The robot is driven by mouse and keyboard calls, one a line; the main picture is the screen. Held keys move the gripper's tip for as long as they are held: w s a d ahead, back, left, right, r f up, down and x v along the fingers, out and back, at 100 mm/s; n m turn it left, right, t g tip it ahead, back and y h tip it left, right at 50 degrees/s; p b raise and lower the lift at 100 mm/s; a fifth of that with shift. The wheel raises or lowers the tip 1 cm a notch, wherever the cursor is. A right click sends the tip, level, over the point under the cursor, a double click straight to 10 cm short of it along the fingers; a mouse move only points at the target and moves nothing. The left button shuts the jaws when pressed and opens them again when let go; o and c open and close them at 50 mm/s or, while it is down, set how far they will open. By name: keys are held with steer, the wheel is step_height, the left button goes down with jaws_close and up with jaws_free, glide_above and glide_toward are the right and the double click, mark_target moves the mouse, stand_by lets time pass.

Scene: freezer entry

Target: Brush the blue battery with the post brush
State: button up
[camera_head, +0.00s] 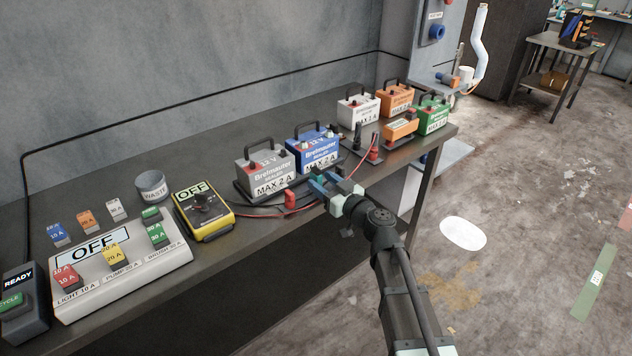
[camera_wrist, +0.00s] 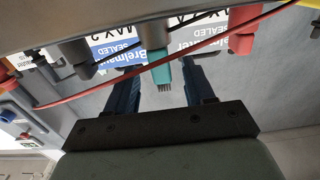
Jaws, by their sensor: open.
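The blue battery (camera_head: 313,152) stands upright on the bench between a grey battery (camera_head: 264,172) and the cable clamps. My gripper (camera_head: 325,183) is in front of the blue battery, near the bench's front edge. In the wrist view, which looks upside down, my gripper (camera_wrist: 161,72) has its two blue fingers apart. A teal piece with short dark bristles (camera_wrist: 162,75), which looks like the post brush, shows between the fingers; I cannot tell whether they touch it. A blue battery label (camera_wrist: 120,52) shows behind. I cannot make out the brush in the head view.
White (camera_head: 358,112), orange (camera_head: 396,97) and green (camera_head: 432,117) batteries stand at the right end. Red and black cables run along the bench front, with a red clamp (camera_head: 374,152). A yellow meter (camera_head: 203,210) and fuse panel (camera_head: 122,270) are at left.

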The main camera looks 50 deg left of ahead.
mark_target(312, 173)
steer(key=shift+a+r, duration=0.1)
steer(key=shift+a, duration=2.55)
jaws_close()
